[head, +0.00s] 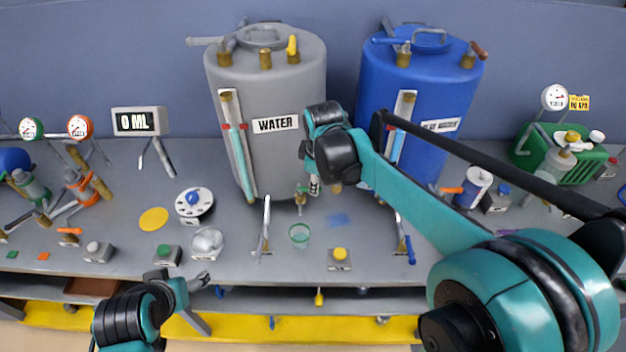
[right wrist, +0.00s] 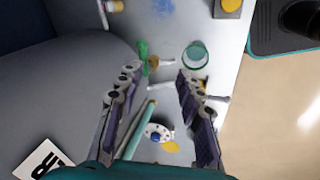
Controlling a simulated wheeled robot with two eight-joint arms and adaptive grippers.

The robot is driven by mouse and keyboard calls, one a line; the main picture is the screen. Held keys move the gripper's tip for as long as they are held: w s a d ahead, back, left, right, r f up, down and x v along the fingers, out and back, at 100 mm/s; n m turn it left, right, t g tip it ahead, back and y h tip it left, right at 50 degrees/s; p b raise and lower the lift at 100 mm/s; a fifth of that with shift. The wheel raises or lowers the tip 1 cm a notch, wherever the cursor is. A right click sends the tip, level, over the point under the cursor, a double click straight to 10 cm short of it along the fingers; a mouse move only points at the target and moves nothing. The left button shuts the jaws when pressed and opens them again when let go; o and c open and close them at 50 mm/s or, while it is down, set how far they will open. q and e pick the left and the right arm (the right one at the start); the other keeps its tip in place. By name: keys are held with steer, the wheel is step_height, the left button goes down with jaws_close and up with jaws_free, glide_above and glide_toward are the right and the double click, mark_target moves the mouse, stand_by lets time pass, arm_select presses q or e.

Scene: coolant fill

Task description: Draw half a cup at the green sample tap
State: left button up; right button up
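The grey WATER tank (head: 285,155) stands at the back of the bench. Its green sample tap (head: 300,190) sits low on the front; its green handle (right wrist: 144,55) also shows in the right wrist view. A clear cup with a green rim (head: 299,235) stands on the bench in front of the tap; it also shows in the right wrist view (right wrist: 195,55). My right gripper (right wrist: 157,74) is open, its fingers apart, with the left fingertip close to the green handle. Whether they touch I cannot tell. My left gripper (head: 202,281) is low at the bench's front edge, its fingers too small to read.
A display (head: 140,121) reads 0 ML. A blue tank (head: 420,90) stands right of the grey one. A round dial (head: 194,202), a glass dome (head: 207,243) and a yellow button box (head: 340,258) are on the bench.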

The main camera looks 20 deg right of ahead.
steer(key=w+f+n, duration=0.1)
steer(key=w+f, duration=0.1)
steer(key=f, duration=0.1)
steer(key=w+f+n+b, duration=0.1)
steer(key=w+f, duration=0.1)
steer(key=f, duration=0.1)
steer(key=w+f+n+g, duration=0.1)
steer(key=w+f, duration=0.1)
steer(key=f, duration=0.1)
steer(key=shift+w+d+f, duration=0.1)
steer(key=shift+w+f, duration=0.25)
steer(key=shift+f, duration=0.05)
jaws_close()
